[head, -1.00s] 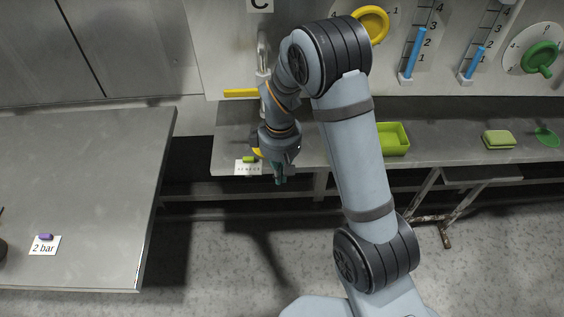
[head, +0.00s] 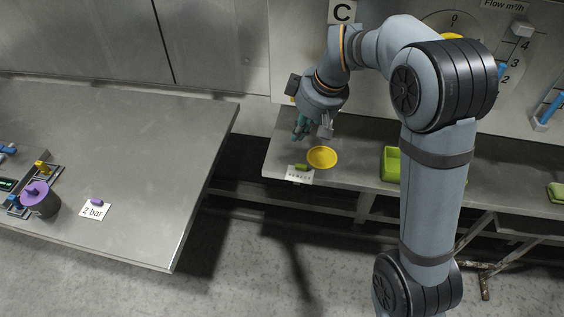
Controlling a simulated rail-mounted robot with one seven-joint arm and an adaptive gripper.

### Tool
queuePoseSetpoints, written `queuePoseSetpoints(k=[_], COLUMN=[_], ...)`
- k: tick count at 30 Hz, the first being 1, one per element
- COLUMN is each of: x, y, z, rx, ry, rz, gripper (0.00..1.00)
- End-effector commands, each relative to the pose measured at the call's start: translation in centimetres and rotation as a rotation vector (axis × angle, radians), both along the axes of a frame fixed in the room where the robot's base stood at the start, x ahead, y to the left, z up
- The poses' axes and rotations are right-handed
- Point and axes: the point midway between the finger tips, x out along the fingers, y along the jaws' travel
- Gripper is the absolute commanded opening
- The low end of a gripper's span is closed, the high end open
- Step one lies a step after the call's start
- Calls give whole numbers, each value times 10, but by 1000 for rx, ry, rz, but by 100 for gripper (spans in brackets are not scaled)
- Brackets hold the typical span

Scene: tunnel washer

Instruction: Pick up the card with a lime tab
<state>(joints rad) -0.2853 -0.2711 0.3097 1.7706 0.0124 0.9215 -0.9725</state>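The white card (head: 299,177) with a lime tab (head: 302,167) lies at the front left edge of the right-hand bench. Its small print is too blurred to read. My gripper (head: 313,129) points down above the bench, behind the card and apart from it. Its teal finger and grey finger stand apart with nothing seen between them, so it looks open. The card is in full view.
A yellow dish (head: 322,157) lies right beside the card. A lime bin (head: 391,164) stands further right, partly behind my arm. The left table (head: 130,130) bears a "2 bar" card (head: 94,211) with a purple tab. A gap separates table and bench.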

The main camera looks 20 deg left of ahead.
Motion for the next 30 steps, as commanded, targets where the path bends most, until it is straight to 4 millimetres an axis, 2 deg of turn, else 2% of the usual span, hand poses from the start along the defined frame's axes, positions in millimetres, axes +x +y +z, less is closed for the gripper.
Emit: queuePoseSetpoints(k=[6, 18, 24, 30], x=[5, 17, 21, 23], y=[14, 39, 47, 50], z=[-47, -126, -149, -158], rx=[-5, -4, -2, -2], ry=[7, 5, 3, 1], rz=[0, 0, 1, 1], gripper=[0, 0, 0, 0])
